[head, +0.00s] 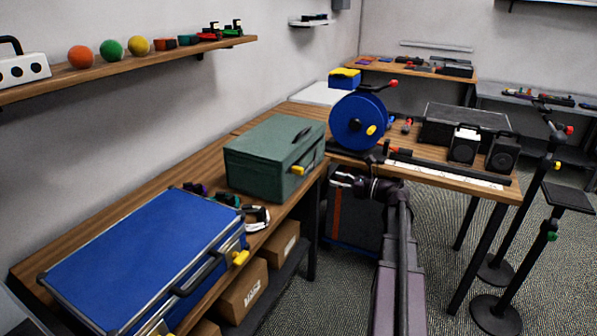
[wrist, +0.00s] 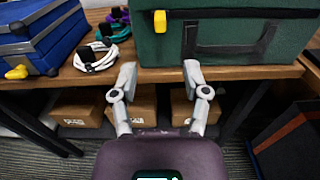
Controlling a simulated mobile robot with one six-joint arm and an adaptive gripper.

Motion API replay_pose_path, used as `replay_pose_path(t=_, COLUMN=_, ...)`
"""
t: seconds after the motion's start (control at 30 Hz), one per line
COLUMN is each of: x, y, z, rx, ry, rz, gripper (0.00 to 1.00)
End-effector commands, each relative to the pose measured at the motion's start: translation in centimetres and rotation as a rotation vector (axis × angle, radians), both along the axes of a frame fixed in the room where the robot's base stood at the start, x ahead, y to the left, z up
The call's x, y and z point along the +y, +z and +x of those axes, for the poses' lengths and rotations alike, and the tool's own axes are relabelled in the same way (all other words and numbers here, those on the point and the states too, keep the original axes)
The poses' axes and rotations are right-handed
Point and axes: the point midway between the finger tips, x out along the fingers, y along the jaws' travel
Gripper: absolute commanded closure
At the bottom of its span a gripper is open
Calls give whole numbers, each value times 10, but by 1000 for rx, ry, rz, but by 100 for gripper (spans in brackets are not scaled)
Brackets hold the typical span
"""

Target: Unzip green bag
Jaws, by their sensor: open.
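The green bag (head: 262,162) is a boxy dark green case on the wooden bench, with a dark handle on top and a yellow pull tab (head: 298,170) on its front. In the wrist view the bag (wrist: 225,32) fills the upper right, with a dark strap handle on its face and the yellow tab (wrist: 160,20) at its left part. My gripper (head: 345,178) is in front of the bag, to its right in the head view. In the wrist view the gripper (wrist: 159,75) is open and empty, its fingertips just below the tab and apart from it.
A blue case (head: 150,255) lies left of the bag on the bench. Coiled cables (head: 257,217) lie between them. Cardboard boxes (head: 243,290) sit on the lower shelf. A blue reel (head: 358,120) stands behind my arm.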

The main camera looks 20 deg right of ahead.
Motion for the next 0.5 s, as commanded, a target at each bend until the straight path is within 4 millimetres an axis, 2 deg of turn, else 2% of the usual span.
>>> replay_pose_path(t=0.27, x=4, y=0, z=6, rx=0, ry=1, rz=-1, gripper=40)
replay_pose_path(t=0.5, x=18, y=0, z=24, rx=0, ry=2, rz=-2, gripper=40)
